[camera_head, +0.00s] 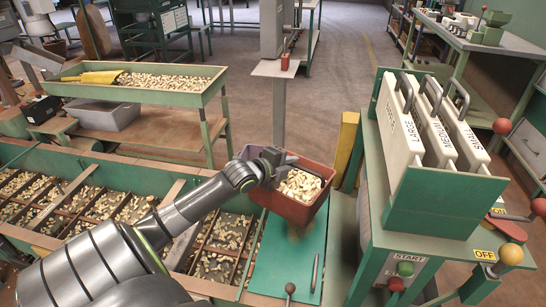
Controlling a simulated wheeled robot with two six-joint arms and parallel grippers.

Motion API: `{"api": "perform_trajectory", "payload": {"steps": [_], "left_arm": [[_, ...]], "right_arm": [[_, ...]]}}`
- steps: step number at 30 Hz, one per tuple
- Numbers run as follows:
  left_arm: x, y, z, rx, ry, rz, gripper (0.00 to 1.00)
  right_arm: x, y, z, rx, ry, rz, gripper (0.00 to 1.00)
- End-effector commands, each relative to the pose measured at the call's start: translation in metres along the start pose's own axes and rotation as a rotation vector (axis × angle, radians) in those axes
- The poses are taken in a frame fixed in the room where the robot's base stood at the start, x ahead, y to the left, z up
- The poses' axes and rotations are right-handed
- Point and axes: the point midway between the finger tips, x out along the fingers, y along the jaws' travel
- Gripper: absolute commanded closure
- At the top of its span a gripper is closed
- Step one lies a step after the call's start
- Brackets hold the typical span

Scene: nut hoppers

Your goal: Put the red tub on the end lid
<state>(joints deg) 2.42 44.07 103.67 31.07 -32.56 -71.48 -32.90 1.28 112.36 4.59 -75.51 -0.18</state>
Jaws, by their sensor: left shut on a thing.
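The red tub (290,211), filled with pale nuts, is near the middle of the view. My left gripper (284,160) is shut on the tub's rim at its far left side and hides part of that rim. The tub is over the far part of the flat green end lid (280,272), slightly tilted in the picture. A dim brownish patch on the lid below the tub suggests a small gap, but I cannot tell its size. My right gripper is not in view.
A dark rod with a round knob (290,288) and a thin dark bar (315,272) are at the lid's near part. Sorting bins with nuts (85,205) lie left. A green stand with white labelled plates (440,200) is close on the right.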

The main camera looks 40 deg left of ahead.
Motion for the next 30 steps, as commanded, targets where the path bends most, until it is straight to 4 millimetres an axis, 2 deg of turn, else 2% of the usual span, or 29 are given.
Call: {"api": "perform_trajectory", "payload": {"steps": [1,6,13,17,22,30], "left_arm": [[0.005,-0.008,-0.011,0.0,0.008,-0.016,1.0],[0.018,-0.011,-0.032,0.001,0.007,-0.015,1.0],[0.029,-0.013,-0.049,0.003,0.005,-0.013,1.0],[0.033,-0.014,-0.055,0.002,0.005,-0.013,1.0],[0.037,0.001,-0.053,0.004,0.003,-0.011,1.0],[0.04,0.008,-0.053,0.003,0.004,-0.011,1.0]], "right_arm": [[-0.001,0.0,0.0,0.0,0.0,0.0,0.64],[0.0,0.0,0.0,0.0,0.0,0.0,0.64],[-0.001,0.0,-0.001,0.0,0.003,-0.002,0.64],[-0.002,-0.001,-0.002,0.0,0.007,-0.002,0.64],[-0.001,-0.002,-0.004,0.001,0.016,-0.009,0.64],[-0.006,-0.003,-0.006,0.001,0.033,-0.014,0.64]]}}
